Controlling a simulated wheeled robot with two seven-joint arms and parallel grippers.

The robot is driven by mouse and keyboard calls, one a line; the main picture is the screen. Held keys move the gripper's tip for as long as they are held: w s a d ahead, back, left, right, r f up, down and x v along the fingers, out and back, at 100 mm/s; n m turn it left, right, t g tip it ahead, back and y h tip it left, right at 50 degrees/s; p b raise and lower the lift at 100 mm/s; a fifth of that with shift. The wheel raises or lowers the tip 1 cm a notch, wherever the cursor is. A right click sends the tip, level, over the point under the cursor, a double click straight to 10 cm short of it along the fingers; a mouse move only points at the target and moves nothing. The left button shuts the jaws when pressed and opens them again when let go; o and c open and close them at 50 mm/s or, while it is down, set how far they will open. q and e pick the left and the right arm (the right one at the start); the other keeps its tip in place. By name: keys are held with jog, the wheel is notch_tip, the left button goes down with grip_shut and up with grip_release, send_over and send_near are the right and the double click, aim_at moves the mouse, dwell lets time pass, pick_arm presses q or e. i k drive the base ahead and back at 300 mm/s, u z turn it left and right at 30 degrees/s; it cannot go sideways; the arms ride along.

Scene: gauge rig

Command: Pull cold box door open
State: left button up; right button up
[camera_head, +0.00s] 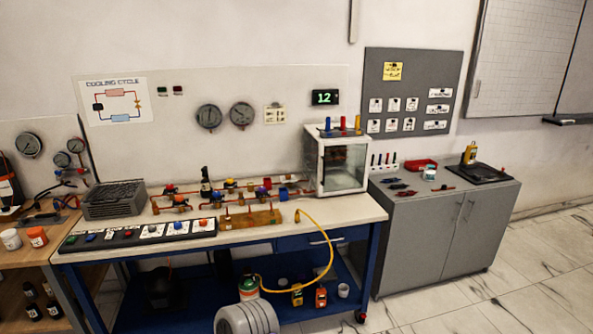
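The cold box (337,160) is a white-framed box with a clear front door (346,167). It stands at the right end of the white-topped bench, and its door looks shut. A dark item shows inside through the clear panel, too small to make out. Red, yellow and blue pieces (343,125) stand on its top.
The bench top (345,209) holds copper piping with valves (235,190) and a switch panel (135,235). A yellow hose (328,240) hangs over the front edge. A grey cabinet (440,235) stands right; floor beyond is clear.

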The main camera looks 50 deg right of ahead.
aim_at(321, 194)
jog(key=z, duration=2.3)
jog(key=i, duration=0.45)
jog(key=z, duration=0.5)
jog(key=i, duration=1.4)
jog(key=u, duration=0.3)
